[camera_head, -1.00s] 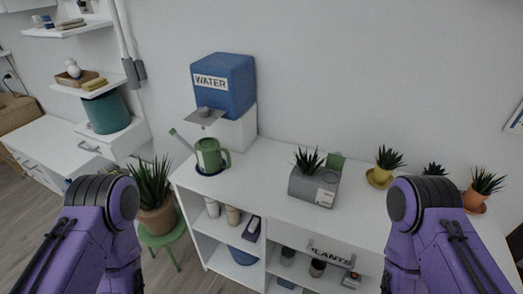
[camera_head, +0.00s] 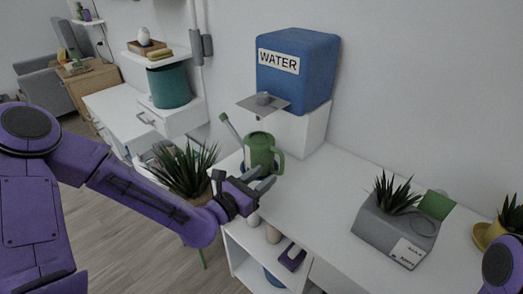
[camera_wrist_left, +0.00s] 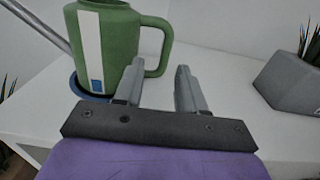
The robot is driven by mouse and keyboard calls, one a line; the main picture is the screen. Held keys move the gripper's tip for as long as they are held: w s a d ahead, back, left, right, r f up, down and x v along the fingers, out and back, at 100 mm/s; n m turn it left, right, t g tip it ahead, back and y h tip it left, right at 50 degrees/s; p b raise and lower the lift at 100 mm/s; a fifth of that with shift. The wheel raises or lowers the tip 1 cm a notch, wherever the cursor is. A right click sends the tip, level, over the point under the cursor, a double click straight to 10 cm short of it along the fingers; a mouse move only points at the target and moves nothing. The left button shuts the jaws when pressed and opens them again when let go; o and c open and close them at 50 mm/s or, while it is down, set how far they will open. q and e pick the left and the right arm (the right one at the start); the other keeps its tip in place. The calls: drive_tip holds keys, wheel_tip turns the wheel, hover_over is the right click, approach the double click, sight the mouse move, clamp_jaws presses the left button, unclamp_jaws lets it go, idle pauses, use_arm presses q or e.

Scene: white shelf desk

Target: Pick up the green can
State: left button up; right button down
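The green watering can (camera_head: 259,150) stands upright on the left end of the white shelf desk, under the spout of the blue water box. Its handle is on the right and its long grey spout points up to the left. In the left wrist view the can (camera_wrist_left: 117,42) fills the upper left, with its handle just beyond the fingers. My left gripper (camera_head: 268,180) is in front of the can, low near its handle. In the wrist view its two fingers (camera_wrist_left: 160,85) are apart with nothing between them. My right gripper is out of view.
The blue water box (camera_head: 298,75) stands on a white block behind the can. A grey planter (camera_head: 385,230) sits on the desk (camera_head: 325,190) to the right, with clear desktop between. A potted plant (camera_head: 184,172) stands left of the desk, behind my left arm.

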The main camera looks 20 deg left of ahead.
sight(281, 167)
use_arm(q)
drive_tip(key=x, duration=0.8)
drive_tip(key=shift+s+d+f, duration=0.2)
drive_tip(key=shift+d+f, duration=0.05)
drive_tip(key=shift+d, duration=0.15)
clamp_jaws()
